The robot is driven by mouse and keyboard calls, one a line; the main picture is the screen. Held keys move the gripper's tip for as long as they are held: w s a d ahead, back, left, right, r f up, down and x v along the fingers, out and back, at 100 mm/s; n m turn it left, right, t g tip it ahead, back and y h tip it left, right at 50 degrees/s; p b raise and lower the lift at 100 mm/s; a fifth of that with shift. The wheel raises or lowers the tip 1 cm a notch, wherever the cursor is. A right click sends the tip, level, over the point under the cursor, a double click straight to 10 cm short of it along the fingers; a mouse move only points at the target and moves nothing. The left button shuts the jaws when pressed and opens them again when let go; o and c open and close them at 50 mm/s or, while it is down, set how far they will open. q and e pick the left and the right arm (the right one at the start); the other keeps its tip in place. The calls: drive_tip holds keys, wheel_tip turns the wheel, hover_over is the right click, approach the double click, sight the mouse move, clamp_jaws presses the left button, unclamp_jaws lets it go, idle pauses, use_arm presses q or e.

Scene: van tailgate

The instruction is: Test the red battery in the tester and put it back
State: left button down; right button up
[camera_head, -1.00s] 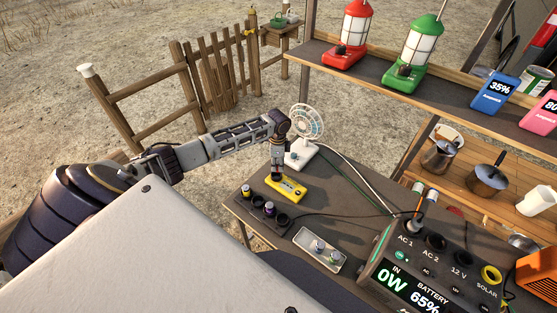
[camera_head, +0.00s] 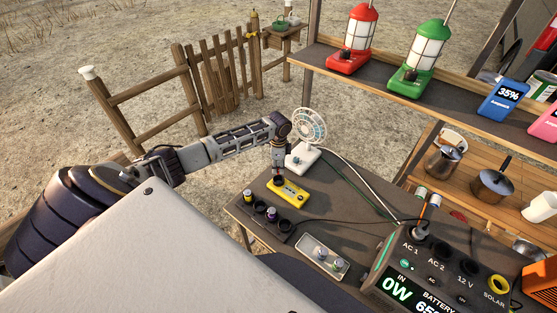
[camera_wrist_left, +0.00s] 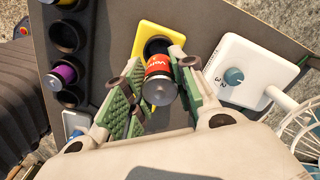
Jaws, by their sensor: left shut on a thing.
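The red battery (camera_wrist_left: 159,68) is between the fingers of my left gripper (camera_wrist_left: 158,92), which is shut on it. In the left wrist view the battery's far end is at the dark round socket of the yellow tester (camera_wrist_left: 146,36); I cannot tell how far it is in or above it. In the head view my left gripper (camera_head: 279,172) is just over the socket end of the tester (camera_head: 293,192), and hides the battery. The black battery rack (camera_head: 263,228) stands beside the tester, with batteries in some holes and others empty. My right gripper is not in view.
A white fan (camera_head: 303,158) stands close behind the tester. A tray (camera_head: 324,255) with small batteries lies in front, and a power station (camera_head: 420,265) stands to the right with cables crossing the table. A shelf with lanterns (camera_head: 425,58) overhangs the back.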

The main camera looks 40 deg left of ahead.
use_arm(q)
drive_tip(key=shift+f+b, duration=0.75)
drive_tip(key=shift+f, duration=1.2)
drive_tip(key=shift+p, duration=0.45)
drive_tip(key=shift+f+b, duration=0.55)
drive_tip(key=shift+f, duration=1)
idle(0.5)
drive_tip(key=c, duration=1.1)
unclamp_jaws()
drive_tip(key=shift+r, duration=5.95)
drive_tip(key=shift+s+f, duration=0.1)
drive_tip(key=shift+s, duration=0.1)
